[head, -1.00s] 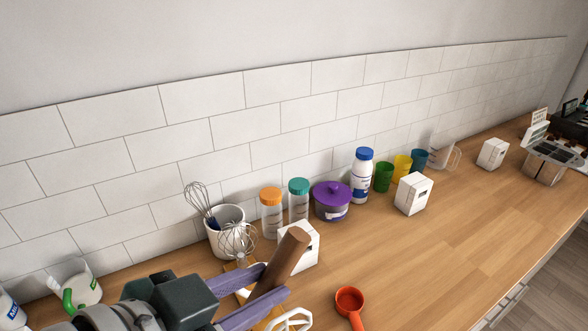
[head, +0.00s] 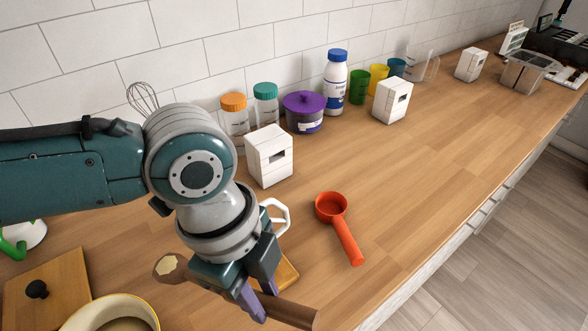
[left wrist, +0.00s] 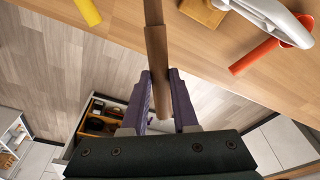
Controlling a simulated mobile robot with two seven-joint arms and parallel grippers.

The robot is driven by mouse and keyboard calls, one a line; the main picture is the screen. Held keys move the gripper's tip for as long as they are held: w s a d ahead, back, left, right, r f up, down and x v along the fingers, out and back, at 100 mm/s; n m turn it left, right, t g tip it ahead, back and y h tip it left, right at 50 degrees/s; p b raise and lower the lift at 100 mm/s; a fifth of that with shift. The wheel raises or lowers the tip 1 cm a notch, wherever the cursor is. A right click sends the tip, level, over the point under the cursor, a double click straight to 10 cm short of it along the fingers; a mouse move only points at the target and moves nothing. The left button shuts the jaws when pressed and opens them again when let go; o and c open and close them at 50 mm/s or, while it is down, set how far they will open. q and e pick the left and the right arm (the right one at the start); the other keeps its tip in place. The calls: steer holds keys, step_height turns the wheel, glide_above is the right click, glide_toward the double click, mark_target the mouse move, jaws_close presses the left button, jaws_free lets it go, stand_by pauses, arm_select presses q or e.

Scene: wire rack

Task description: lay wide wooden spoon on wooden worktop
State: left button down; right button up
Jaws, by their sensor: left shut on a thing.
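My left gripper (head: 258,303) has purple fingers and is shut on the brown handle of the wooden spoon (head: 295,313), low in the head view. In the left wrist view the spoon (left wrist: 156,48) runs up from between the fingers (left wrist: 163,98), thick at the grip and thinner farther out. Its far end lies outside that view. In the head view my wrist hides part of the spoon; a brown piece with a pale spot shows left of it, perhaps its other end. The wooden worktop (head: 400,190) lies beneath; contact cannot be told. My right gripper is not in view.
A red scoop (head: 343,232) lies right of my gripper. A white box (head: 268,157), jars and a purple pot (head: 304,113) stand along the wall. A pale bowl (head: 108,312) and wooden board (head: 50,289) are lower left. The worktop right of the scoop is clear.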

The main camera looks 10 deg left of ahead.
arm_select(q)
step_height(320, 180, down, 4)
steer(key=shift+f+b, duration=0.2)
steer(key=shift+b, duration=1)
step_height(320, 180, down, 6)
steer(key=b, duration=0.6)
steer(key=shift+f, duration=0.2)
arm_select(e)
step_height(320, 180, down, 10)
arm_select(q)
steer(key=c, duration=0.6)
jaws_free()
steer(key=shift+r, duration=0.1)
steer(key=r, duration=0.3)
steer(key=a+r, duration=0.1)
steer(key=r, duration=0.5)
steer(key=shift+w+a+r+p, duration=0.2)
steer(key=shift+a+r+p, duration=0.15)
steer(key=shift+a, duration=0.05)
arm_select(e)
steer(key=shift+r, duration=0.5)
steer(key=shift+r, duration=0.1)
